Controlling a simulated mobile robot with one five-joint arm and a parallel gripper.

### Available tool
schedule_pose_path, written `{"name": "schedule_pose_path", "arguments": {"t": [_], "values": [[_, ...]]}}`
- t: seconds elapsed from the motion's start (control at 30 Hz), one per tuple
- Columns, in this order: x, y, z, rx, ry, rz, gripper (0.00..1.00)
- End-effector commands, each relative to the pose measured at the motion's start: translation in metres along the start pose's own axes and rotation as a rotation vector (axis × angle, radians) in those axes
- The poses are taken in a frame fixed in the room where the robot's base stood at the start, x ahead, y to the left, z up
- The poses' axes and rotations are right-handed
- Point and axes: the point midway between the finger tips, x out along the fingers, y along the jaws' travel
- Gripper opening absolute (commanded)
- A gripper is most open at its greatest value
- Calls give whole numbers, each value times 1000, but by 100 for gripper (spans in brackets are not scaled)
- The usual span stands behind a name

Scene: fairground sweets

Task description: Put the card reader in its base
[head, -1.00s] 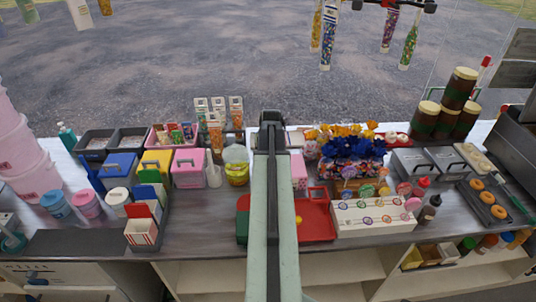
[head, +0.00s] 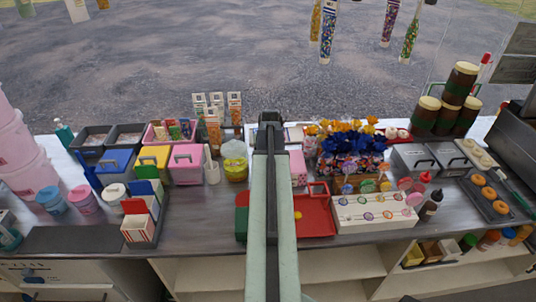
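My arm reaches straight out over the middle of the counter in the head view. My gripper (head: 270,122) is at its far end, seen from behind. Its fingers do not show clearly, so I cannot tell whether it is open or shut, or whether it holds anything. I cannot make out the card reader or its base. My arm hides a strip of the counter's middle, including part of the red tray (head: 318,230).
Pink, yellow and blue boxes (head: 186,165) stand left of my arm, with a yellow tub (head: 235,170) beside it. Right of it are a white lollipop stand (head: 375,212), blue-wrapped sweets (head: 350,145) and a doughnut tray (head: 474,199).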

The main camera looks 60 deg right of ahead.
Motion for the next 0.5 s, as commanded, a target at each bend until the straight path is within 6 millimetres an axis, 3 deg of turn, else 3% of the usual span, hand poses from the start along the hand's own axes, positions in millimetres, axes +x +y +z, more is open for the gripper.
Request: {"name": "schedule_pose_path", "arguments": {"t": [0.5], "values": [[8,1,3,1,0,0,6]]}}
